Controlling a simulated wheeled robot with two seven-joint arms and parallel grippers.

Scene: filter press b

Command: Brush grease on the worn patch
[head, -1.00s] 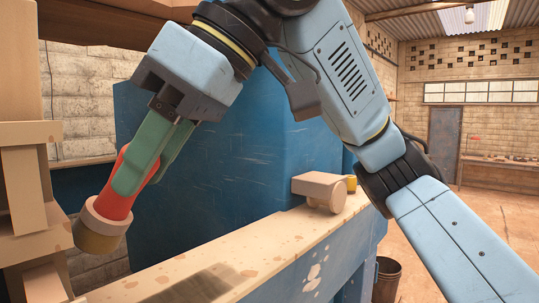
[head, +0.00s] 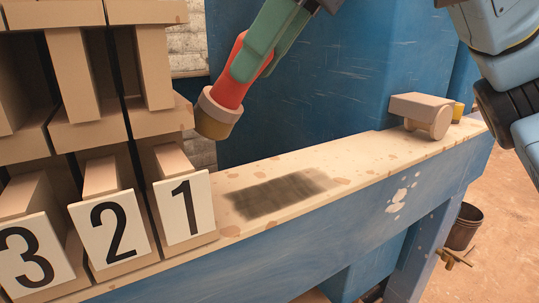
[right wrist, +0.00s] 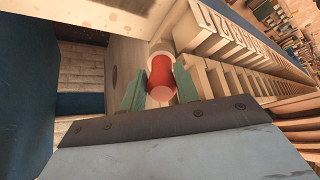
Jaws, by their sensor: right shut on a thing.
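The worn patch (head: 275,195) is a dark grey smudged area on the beige top of the blue rail (head: 335,165). My right gripper (head: 250,60), with green fingers, is shut on the red handle of the brush (head: 232,82). The brush has a beige collar and a brownish lower end (head: 213,120), which points down and hangs above the rail, up and left of the patch and apart from it. In the right wrist view the red handle (right wrist: 161,78) sits between the green fingers. My left gripper is not in view.
Numbered beige plates with tags 1 (head: 185,208), 2 (head: 110,228) and 3 (head: 30,262) stand left of the patch, close to the brush. A beige block with a roller (head: 425,112) sits farther along the rail. A bucket (head: 465,228) stands on the floor at right.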

